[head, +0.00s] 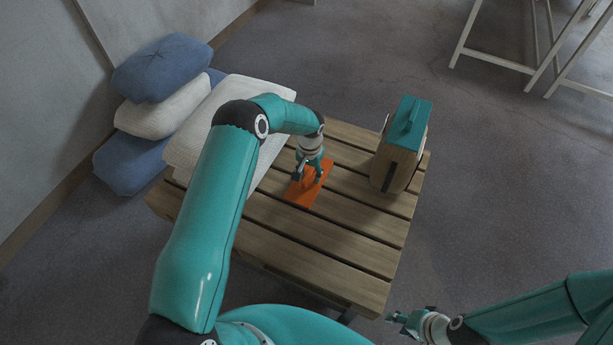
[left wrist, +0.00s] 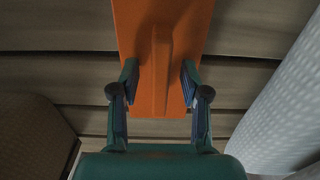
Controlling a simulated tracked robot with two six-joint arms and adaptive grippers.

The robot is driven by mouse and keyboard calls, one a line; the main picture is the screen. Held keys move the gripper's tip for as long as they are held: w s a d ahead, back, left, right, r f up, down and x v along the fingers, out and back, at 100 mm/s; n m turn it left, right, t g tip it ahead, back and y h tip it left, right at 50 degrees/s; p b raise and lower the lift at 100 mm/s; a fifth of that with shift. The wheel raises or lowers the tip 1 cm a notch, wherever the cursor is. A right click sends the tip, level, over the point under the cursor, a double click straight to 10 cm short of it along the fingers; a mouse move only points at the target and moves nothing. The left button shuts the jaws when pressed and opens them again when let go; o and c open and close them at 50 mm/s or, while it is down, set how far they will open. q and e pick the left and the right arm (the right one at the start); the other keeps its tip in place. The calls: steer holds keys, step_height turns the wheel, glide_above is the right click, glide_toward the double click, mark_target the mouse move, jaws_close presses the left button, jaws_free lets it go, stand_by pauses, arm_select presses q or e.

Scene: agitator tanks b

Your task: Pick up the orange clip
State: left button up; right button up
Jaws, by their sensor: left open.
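The orange clip (head: 302,197) is a flat orange plate lying on the slatted wooden table (head: 345,262). In the left wrist view the clip (left wrist: 182,30) shows a raised ridge along its middle. My left gripper (head: 308,176) is over the clip, pointing down, and partly hides it. In the left wrist view my left gripper (left wrist: 159,82) is open, with one finger on each side of the ridge and a gap to it on both sides. I cannot tell whether the fingertips touch the plate. My right gripper (head: 403,317) is low at the right, off the table; its fingers are too small to judge.
A wooden case with a teal top (head: 403,140) stands on the table right of the clip. A pale cushion (head: 205,125) lies at the table's left, beside stacked blue and white cushions (head: 160,68). The table's front slats are clear. White trestle legs (head: 500,62) stand at the back right.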

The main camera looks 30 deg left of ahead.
mark_target(310, 171)
arm_select(q)
steer(key=shift+c, duration=0.3)
jaws_close()
steer(key=shift+r, duration=0.1)
step_height(310, 171, up, 20)
steer(key=b, duration=0.1)
stand_by(0.3)
